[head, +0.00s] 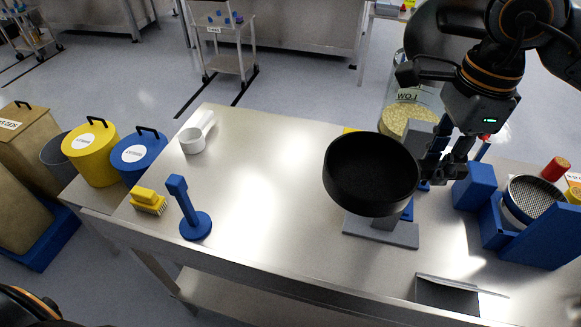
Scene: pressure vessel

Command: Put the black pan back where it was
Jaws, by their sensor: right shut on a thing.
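The black pan (371,172) is a round, deep dish near the middle of the table in the head view. My right gripper (436,166) comes in from the upper right and is shut on the right side of the pan. The pan hangs level, or nearly so, over a grey stand (385,229) with a flat base. The pan hides the top of this stand, so I cannot tell if the two touch. My left gripper is out of view.
Blue holders with a round sieve (532,199) stand at the right. A clear container of grains (408,112) is behind the pan. A dark scoop or tray (447,296) lies at the front edge. A blue upright stand (188,212), yellow brush (148,201) and white cup (192,140) are at left. The table's centre-left is clear.

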